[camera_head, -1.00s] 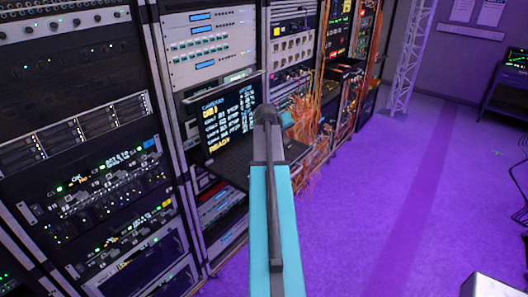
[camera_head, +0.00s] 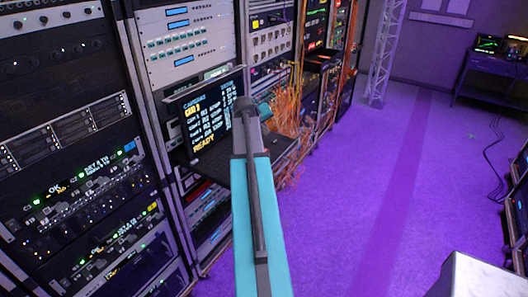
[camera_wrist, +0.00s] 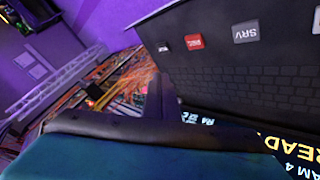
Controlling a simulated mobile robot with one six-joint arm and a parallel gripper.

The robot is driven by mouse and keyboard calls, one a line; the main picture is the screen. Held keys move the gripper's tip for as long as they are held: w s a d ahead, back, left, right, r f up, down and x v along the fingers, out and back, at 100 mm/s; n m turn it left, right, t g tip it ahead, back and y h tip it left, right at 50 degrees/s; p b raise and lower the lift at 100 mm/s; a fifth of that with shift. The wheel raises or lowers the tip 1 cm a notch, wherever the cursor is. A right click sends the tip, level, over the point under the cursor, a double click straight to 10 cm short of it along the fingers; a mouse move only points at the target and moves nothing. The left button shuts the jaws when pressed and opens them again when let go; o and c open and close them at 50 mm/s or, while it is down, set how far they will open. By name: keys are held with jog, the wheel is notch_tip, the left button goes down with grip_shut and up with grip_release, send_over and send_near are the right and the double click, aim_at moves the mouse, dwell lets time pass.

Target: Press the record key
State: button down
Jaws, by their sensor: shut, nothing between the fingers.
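In the wrist view a dark console keyboard (camera_wrist: 225,82) fills the right side. Along its upper strip sit a red key (camera_wrist: 193,42) with a small white label too blurred to read, a grey key marked SRV (camera_wrist: 245,32), a small pale key (camera_wrist: 163,47) and a white key (camera_wrist: 316,20) at the edge. My gripper (camera_wrist: 158,85) shows as a dark shut finger shape left of the keyboard, below the red key in the picture and apart from it. In the head view the screen (camera_head: 207,112) reads READY; my arm hides the gripper and part of the keyboard shelf (camera_head: 275,147).
Equipment racks (camera_head: 70,100) line the left. Orange cables (camera_head: 288,115) hang in a tangle just right of the shelf. A white truss (camera_head: 385,50) stands behind. The purple floor (camera_head: 350,200) is open; a pale box (camera_head: 480,275) is at the lower right.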

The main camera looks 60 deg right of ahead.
jog(key=b, duration=0.4)
send_near(266, 148)
jog(key=shift+w+d+f, duration=0.1)
jog(key=shift+d+f, duration=0.3)
jog(key=shift+d, duration=0.25)
jog(key=shift+w+d+f, duration=0.15)
jog(key=shift+d+f, duration=0.2)
jog(key=shift+d, duration=0.3)
jog(key=shift+w+d+f, duration=0.1)
jog(key=shift+d+f, duration=0.3)
jog(key=shift+d, duration=0.25)
jog(key=shift+f, duration=0.2)
jog(key=shift+f+b, duration=0.25)
jog(key=shift+b, duration=0.1)
jog(key=shift+f+b, duration=0.3)
jog(key=shift+f, duration=0.1)
dwell(1.3)
jog(key=shift+r, duration=0.15)
jog(key=shift+r+p, duration=0.4)
jog(key=shift+r, duration=0.3)
jog(key=shift+r, duration=0.1)
jog(key=shift+r+p, duration=1.25)
jog(key=shift+r, duration=1.15)
